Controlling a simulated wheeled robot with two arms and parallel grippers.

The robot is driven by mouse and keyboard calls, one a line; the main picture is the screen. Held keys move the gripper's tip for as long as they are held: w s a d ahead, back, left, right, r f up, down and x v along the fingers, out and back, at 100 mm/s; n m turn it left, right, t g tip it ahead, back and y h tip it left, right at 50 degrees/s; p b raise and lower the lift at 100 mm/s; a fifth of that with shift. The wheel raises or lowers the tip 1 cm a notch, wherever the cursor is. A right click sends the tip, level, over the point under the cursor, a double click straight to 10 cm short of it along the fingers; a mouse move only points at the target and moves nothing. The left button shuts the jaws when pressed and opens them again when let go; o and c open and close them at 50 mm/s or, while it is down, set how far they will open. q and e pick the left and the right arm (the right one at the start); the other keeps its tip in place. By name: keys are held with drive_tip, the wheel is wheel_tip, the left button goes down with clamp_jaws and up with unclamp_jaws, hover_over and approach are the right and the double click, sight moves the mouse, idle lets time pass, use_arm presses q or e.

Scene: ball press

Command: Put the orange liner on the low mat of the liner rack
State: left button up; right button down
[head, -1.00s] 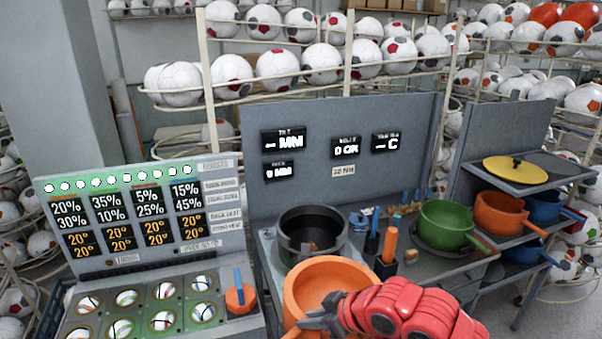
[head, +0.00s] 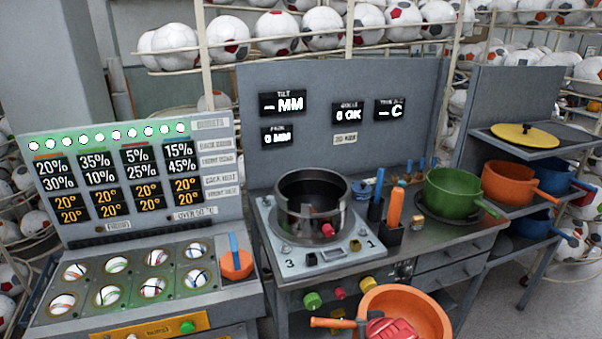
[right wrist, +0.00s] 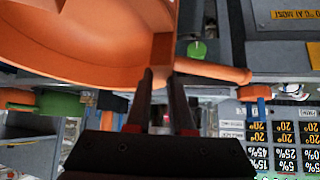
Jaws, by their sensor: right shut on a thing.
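My right gripper (right wrist: 160,95) is shut on the orange liner (right wrist: 90,40), a round pan with stub handles, at its edge. In the head view the liner (head: 430,308) is at the bottom, in front of the counter, with its open side up. A red part of my right arm covers some of it; the fingertips are hidden there. The liner rack (head: 520,208) stands at the right with an orange pan (head: 507,183) and blue pans (head: 541,222) on its shelves. I cannot make out its low mat clearly. My left gripper is out of view.
A dark pot (head: 313,200) sits in the press on the counter. A green pan (head: 452,190) and a holder with an orange-handled tool (head: 395,207) stand to its right. A yellow lid (head: 525,135) lies on the rack's top shelf. Open floor shows between counter and rack.

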drive_tip(key=shift+d+f, duration=0.55)
drive_tip(key=shift+f, duration=0.05)
idle(0.6)
